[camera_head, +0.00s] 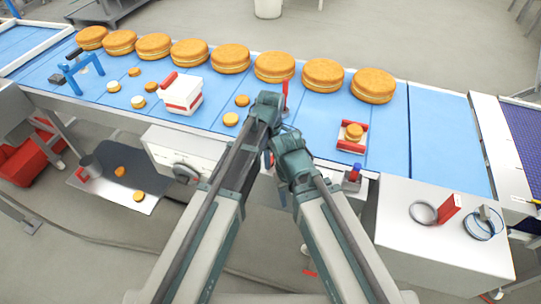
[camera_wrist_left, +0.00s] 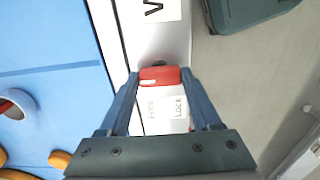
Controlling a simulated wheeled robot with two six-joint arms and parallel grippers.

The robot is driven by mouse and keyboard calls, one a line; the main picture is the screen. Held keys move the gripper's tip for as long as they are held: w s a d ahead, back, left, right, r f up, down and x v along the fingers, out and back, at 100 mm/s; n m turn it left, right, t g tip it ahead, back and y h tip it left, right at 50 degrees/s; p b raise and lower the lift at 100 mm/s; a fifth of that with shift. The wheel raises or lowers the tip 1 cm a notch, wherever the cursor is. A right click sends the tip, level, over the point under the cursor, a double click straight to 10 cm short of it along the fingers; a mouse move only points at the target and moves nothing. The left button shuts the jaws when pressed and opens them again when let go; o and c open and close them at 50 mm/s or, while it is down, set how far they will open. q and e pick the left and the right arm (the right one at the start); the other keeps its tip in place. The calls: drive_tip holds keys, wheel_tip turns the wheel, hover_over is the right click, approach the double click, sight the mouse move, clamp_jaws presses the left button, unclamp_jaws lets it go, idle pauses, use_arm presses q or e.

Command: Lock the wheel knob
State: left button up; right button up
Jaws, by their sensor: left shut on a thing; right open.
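The red wheel knob (camera_wrist_left: 160,76) is in the left wrist view, on a white panel at the conveyor's front side. Below it in that view is a white label (camera_wrist_left: 165,114) that seems to read FREE and LOCK. My left gripper (camera_wrist_left: 161,84) has one blue finger on each side of the knob and is shut on it. In the head view my arms hide most of the knob and that gripper. My right gripper (camera_head: 283,190) is open, lower in the head view, and partly hidden by its arm. I cannot tell the knob's turned position.
Several large filled rounds (camera_head: 231,58) line the far side of the blue conveyor (camera_head: 440,130). Small rounds, a white-and-red box (camera_head: 182,93), a blue frame (camera_head: 83,70) and a red holder (camera_head: 352,136) stand on it. A white cabinet (camera_head: 440,250) is at the front right.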

use_arm(q)
drive_tip(key=m, duration=0.8)
drive_tip(key=shift+m, duration=0.4)
drive_tip(key=m, duration=0.9)
idle(0.6)
drive_tip(key=o, duration=1.4)
